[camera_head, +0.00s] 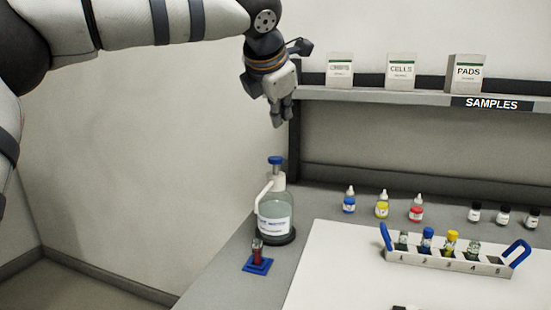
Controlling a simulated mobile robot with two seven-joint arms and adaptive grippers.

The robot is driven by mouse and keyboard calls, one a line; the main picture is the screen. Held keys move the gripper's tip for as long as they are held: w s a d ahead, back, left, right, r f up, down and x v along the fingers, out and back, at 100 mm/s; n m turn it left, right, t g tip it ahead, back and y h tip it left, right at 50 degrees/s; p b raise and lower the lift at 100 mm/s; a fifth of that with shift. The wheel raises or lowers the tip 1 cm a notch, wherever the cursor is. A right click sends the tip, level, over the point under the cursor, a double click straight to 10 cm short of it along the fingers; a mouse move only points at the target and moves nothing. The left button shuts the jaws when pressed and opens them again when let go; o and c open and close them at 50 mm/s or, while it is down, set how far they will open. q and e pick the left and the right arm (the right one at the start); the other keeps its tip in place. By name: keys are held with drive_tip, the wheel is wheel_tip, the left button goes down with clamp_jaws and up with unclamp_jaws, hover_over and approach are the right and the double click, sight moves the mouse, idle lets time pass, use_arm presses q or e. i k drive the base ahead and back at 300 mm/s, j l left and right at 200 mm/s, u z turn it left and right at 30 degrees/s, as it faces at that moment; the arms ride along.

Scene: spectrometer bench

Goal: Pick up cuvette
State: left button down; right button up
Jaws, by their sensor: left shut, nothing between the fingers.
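A small cuvette (257,251) with dark red contents stands upright in a blue square holder (258,266) at the left end of the bench. A white rack (450,264) with blue end handles holds several more small vessels, some with blue or yellow tops; whether these are cuvettes too I cannot tell. My left gripper (279,121) is shut and empty, pointing down high above the bench. In the picture it is above the wash bottle, well apart from the cuvette and the rack. My right gripper is not in view.
A wash bottle (274,218) with a blue cap stands right behind the blue holder. Dropper bottles (382,207) and dark-capped vials (503,216) line the back. A shelf (430,97) with boxes (401,72) overhangs the bench. The white mat (330,262) is clear left of the rack.

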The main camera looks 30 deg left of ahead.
sight(257, 243)
drive_tip(key=k+j, duration=0.8)
